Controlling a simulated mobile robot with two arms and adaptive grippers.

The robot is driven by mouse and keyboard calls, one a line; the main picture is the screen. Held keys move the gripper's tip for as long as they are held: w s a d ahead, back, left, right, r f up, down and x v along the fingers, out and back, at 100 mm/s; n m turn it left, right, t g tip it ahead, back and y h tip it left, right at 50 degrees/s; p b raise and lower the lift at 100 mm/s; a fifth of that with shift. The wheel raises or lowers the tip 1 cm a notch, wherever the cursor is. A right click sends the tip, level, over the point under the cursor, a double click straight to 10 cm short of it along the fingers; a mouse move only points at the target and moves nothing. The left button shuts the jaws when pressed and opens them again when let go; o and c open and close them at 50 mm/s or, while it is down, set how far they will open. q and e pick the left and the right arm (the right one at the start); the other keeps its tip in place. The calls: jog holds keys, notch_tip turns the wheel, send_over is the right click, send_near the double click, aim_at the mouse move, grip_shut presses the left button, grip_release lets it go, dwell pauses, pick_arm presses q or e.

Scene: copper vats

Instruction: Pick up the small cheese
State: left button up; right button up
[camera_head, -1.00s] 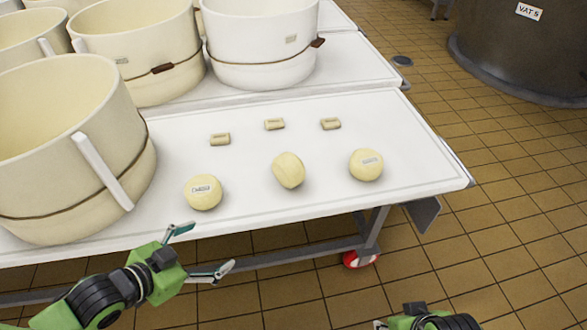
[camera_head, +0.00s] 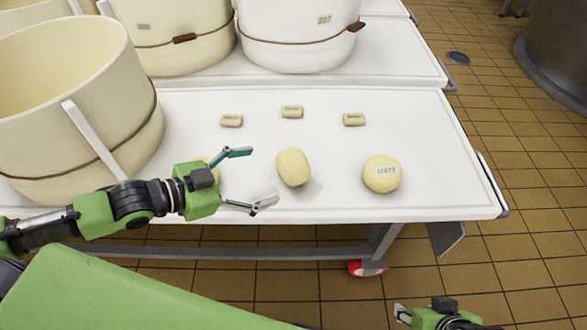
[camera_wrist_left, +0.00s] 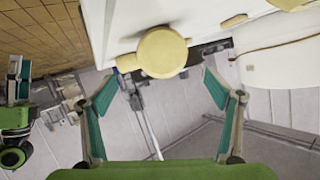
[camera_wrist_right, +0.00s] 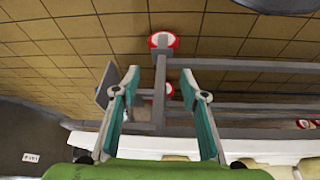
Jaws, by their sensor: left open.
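Three pale yellow round cheeses sit on the white table. The middle one (camera_head: 293,167) shows no label. The right one (camera_head: 382,174) bears a small label. The left one (camera_head: 214,171) is mostly hidden behind my left gripper (camera_head: 264,176). I cannot tell which is meant by the small cheese. My left gripper is open and empty, its fingertips pointing toward the middle cheese, just left of it. In the left wrist view a round cheese (camera_wrist_left: 163,52) shows ahead between the open fingers. My right gripper (camera_wrist_right: 150,82) is open and empty, low in front of the table.
Three small beige blocks (camera_head: 231,120) (camera_head: 291,111) (camera_head: 354,119) lie in a row behind the cheeses. Large cream vats (camera_head: 60,110) stand at the left and back (camera_head: 300,30). The table's right part (camera_head: 450,190) is clear. Tiled floor (camera_head: 530,200) lies beyond.

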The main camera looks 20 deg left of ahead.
aim_at(282, 168)
pick_arm(q)
jog(key=b+x, duration=0.1)
jog(key=x, duration=0.4)
jog(key=shift+r+b, duration=0.1)
jog(key=shift+b, duration=0.3)
jog(key=shift+w, duration=0.1)
jog(key=b+x, duration=0.1)
jog(key=x, duration=0.1)
jog(key=b+x, duration=0.1)
jog(key=x, duration=0.1)
jog(key=shift+w+f, duration=0.25)
jog(key=shift+f, duration=0.2)
jog(key=shift+w+d, duration=0.1)
jog(key=shift+w, duration=0.1)
jog(key=c, duration=1.7)
pick_arm(e)
jog(key=w+a+r+t+y, duration=0.1)
jog(key=w+a+r+t, duration=0.2)
jog(key=w+r+t, duration=0.2)
jog(key=w+a+r+t+y, duration=0.2)
jog(key=w+r+t, duration=0.4)
jog(key=w+r, duration=0.4)
jog(key=shift+w+a+n, duration=0.3)
jog(key=shift+w+a, duration=0.25)
jog(key=shift+a, duration=0.05)
pick_arm(q)
jog(key=shift+r, duration=0.1)
pick_arm(e)
jog(key=shift+f, duration=0.15)
